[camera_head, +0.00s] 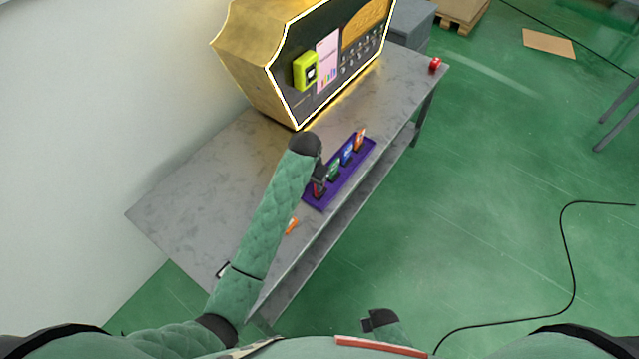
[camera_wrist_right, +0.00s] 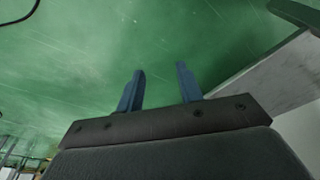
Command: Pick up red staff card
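A purple tray (camera_head: 368,148) lies on the grey table and holds several upright cards in a row. A dark red card (camera_head: 319,190) stands at the tray's near left end, partly hidden by my left gripper (camera_head: 320,178). My left gripper is pointed down at this red card, very close to it. I cannot tell whether its fingers are open or shut on the card. Green (camera_head: 334,170), blue (camera_head: 347,156) and orange (camera_head: 360,140) cards stand farther along the tray. My right gripper (camera_wrist_right: 160,70) is open and empty, with its two fingers apart over the green floor.
A gold vending machine (camera_head: 245,50) with a yellow-green reader (camera_head: 305,71) stands behind the tray. A small orange item (camera_head: 291,226) lies near the table's front edge. A red object (camera_head: 435,65) sits at the far corner. A black cable (camera_head: 572,260) lies on the floor.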

